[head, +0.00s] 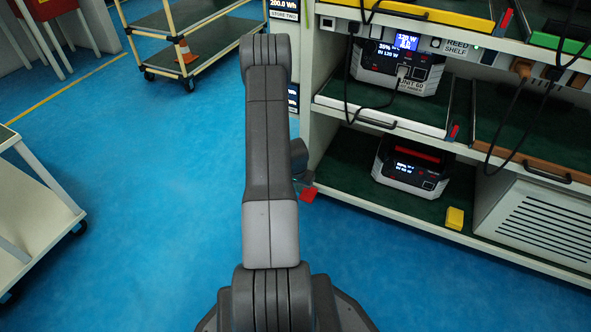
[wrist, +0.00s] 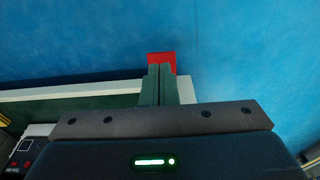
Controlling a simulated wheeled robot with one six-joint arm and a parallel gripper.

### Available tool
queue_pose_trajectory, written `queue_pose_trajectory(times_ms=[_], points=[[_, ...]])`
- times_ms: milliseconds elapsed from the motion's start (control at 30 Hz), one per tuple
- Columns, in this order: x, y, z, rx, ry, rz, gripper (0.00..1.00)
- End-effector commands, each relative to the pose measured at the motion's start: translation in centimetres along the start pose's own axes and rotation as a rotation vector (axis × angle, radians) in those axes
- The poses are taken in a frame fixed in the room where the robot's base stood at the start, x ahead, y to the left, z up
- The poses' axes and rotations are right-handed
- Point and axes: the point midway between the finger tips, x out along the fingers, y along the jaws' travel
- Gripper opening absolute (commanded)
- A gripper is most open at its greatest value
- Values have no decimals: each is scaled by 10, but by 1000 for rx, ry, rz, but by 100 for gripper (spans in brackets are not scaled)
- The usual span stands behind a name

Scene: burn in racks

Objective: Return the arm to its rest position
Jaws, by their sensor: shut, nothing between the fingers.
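My arm (head: 270,150) reaches up through the middle of the head view, its far end bent down and mostly hidden behind the upper link. A dark part of it shows at the right beside the rack post. In the wrist view my gripper (wrist: 160,70) has its two green fingers together, with nothing between them. A red square piece (wrist: 162,58) shows just past the fingertips; I cannot tell whether they touch. A red piece also shows beside the arm in the head view (head: 308,194).
The rack (head: 400,205) stands close on the right, holding a power station (head: 398,68) on the middle shelf and another (head: 410,167) below. A yellow block (head: 455,218) lies on the bottom shelf. A cart (head: 185,42) stands behind, another (head: 30,210) at left. Blue floor between is clear.

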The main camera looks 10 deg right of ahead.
Motion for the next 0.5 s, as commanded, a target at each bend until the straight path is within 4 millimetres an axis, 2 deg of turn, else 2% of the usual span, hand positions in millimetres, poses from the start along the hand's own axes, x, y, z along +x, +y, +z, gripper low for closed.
queue_pose_trajectory(times_ms=[167, 500], points=[[14, 0, -6, 3, 0, 1, 0], [74, 1, -36, 3, 0, 1, 0]])
